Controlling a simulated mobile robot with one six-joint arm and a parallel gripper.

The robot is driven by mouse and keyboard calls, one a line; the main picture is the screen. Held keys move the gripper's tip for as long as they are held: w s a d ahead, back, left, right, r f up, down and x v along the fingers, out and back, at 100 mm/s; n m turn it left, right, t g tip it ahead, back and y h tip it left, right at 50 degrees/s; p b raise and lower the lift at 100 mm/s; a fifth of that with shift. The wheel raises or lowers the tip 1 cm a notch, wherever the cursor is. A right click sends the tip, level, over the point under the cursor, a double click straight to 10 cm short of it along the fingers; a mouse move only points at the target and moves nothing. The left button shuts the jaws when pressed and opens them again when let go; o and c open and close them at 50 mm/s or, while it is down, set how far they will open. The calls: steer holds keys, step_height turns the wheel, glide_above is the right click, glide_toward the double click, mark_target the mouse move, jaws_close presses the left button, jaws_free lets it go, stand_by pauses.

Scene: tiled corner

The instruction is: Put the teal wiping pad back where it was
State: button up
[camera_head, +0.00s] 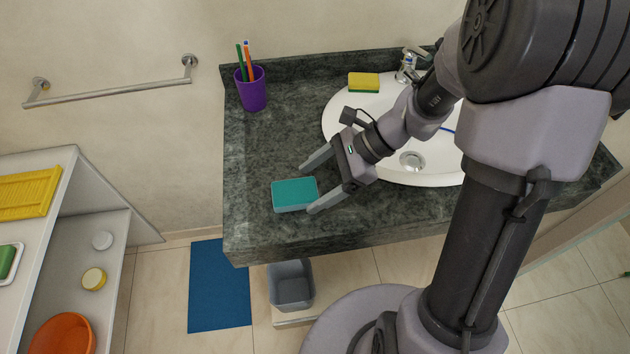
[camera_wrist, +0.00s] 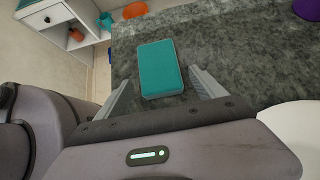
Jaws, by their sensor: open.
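The teal wiping pad (camera_head: 295,194) lies flat on the dark green stone counter (camera_head: 270,145), near its front left part. In the wrist view the pad (camera_wrist: 160,68) lies ahead of the palm, with its near end between the two fingers. My gripper (camera_head: 309,190) is open, with one finger on each side of the pad's near end. A gap shows between the pad and each finger in the wrist view (camera_wrist: 162,88). Whether the fingertips touch the counter cannot be told.
A purple cup (camera_head: 252,92) with pens stands at the counter's back left. A yellow sponge (camera_head: 364,82) sits on the rim of the white sink (camera_head: 345,118). A towel bar (camera_head: 110,92) is on the wall. Left are shelves (camera_head: 75,195); below are a blue mat (camera_head: 219,285) and grey bin (camera_head: 291,285).

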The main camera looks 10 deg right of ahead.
steer(key=shift+r, duration=0.1)
steer(key=p+v, duration=0.5)
steer(key=v, duration=0.7)
steer(key=s+a+r+n+t+h+b, duration=0.1)
steer(key=s+a+r+n+t+h, duration=0.1)
steer(key=s+n, duration=0.3)
steer(key=s+a+r+n+t+h+b, duration=0.2)
steer(key=s+a+r+n+t+h, duration=0.1)
steer(key=n, duration=0.5)
steer(key=shift+s+a+r+n+h, duration=0.4)
steer(key=shift+s+a+r+h, duration=0.6)
steer(key=shift+s, duration=0.8)
